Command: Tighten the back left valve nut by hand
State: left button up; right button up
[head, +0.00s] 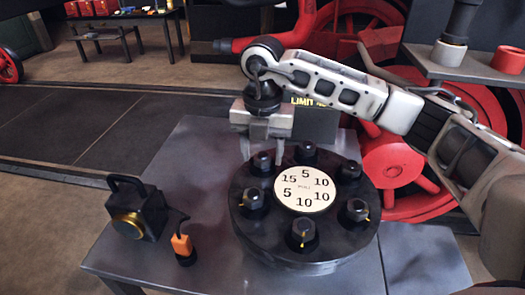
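A round black valve cover (305,258) sits on the grey table, with a cream number plate (305,189) in its middle. Several black nuts stand in a ring around the plate. The back left nut (262,162) is upright on the cover. My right gripper (262,151) points down over this nut, its two fingers apart, one to each side. I see a gap between the fingers and cannot tell if either touches the nut. The left front nut (253,199) and front nut (301,233) show yellow marks. My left gripper is out of view.
A black lamp (140,212) with a handle and an orange and black tool (182,246) stand left of the cover. Red wheels and machinery (390,165) are close behind on the right. The table's back left (195,150) is clear.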

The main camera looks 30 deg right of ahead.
dwell(0.3)
notch_tip(320, 180, up, 16)
jog(key=shift+p, duration=0.35)
jog(key=shift+f, duration=0.1)
dwell(0.4)
